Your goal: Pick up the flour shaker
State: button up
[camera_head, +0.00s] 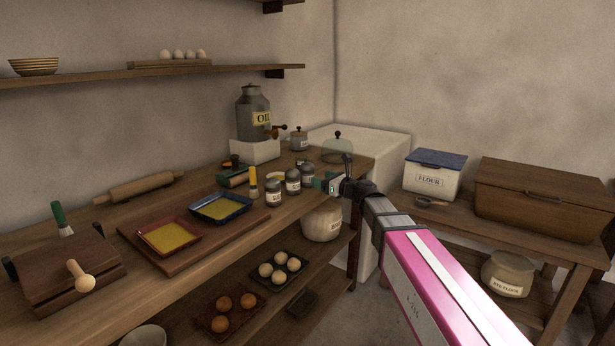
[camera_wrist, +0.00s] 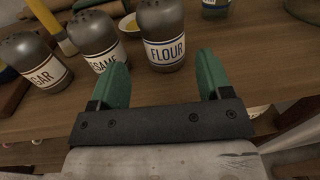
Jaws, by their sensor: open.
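The flour shaker (camera_wrist: 163,38) is a dark metal shaker with a white FLOUR label, upright on the wooden counter. In the wrist view it stands just beyond and between the green fingertips of my gripper (camera_wrist: 160,80). The fingers are apart with nothing between them. In the head view the flour shaker (camera_head: 308,172) is the rightmost of three similar shakers, and my gripper (camera_head: 322,182) is close to its right side, partly hidden by my own wrist.
A yellow-handled brush (camera_head: 254,184) and small bowl (camera_wrist: 129,24) are near. The oil can (camera_head: 253,112) stands behind.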

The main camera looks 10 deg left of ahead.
aim_at(313, 173)
jog(key=x, duration=0.3)
jog(key=shift+w, duration=0.1)
jog(key=x, duration=0.5)
jog(key=shift+w+r, duration=0.1)
jog(key=shift+r, duration=0.3)
jog(key=c, duration=0.8)
